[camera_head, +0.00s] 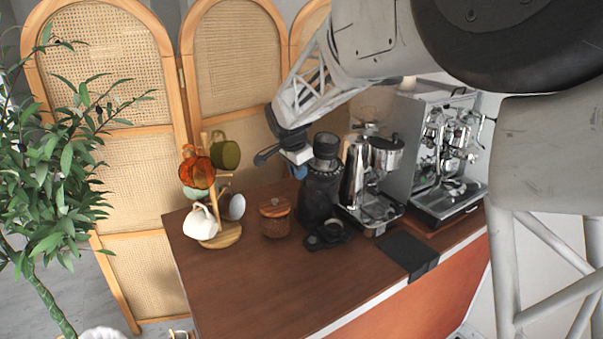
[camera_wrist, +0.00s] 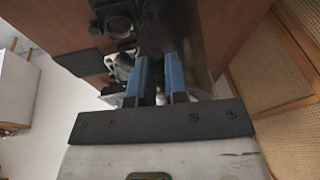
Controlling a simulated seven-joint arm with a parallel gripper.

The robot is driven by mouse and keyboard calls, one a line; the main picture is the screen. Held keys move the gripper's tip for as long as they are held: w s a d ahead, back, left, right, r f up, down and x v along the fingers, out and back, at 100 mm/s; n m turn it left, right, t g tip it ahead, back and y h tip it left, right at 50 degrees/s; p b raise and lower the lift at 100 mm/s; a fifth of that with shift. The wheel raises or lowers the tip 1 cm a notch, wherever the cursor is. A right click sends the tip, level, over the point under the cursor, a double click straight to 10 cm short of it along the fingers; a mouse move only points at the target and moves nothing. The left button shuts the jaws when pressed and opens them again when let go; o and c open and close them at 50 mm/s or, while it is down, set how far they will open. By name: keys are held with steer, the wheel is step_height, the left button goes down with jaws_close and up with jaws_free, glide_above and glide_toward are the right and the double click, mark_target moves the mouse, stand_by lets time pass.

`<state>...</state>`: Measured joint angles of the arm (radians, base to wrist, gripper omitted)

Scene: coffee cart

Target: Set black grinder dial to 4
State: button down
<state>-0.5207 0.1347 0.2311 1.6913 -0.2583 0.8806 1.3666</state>
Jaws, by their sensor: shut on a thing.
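The black grinder (camera_head: 318,196) stands upright on the wooden counter, with a smoky hopper (camera_head: 326,147) on top. My gripper (camera_head: 298,171) comes in from behind and left of the grinder, at the height of its neck just under the hopper. In the wrist view, the two blue fingers (camera_wrist: 158,60) point at the dark grinder body (camera_wrist: 154,38) and are close together on a dark part at its side. This looks like the dial, but the fingers and shadow hide most of it. I cannot read the dial's numbers or its setting.
A chrome coffee machine (camera_head: 357,172) stands close right of the grinder, with a larger espresso machine (camera_head: 431,150) beyond. A lidded jar (camera_head: 275,217) and a mug tree (camera_head: 226,235) with several mugs stand left. The front left counter (camera_head: 250,285) is clear. Rattan screens (camera_head: 225,60) stand behind.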

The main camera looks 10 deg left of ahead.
steer(key=shift+w+a, duration=0.1)
stand_by(0.4)
steer(key=c, duration=1.1)
jaws_free()
steer(key=shift+r, duration=0.2)
steer(key=shift+v, duration=3.75)
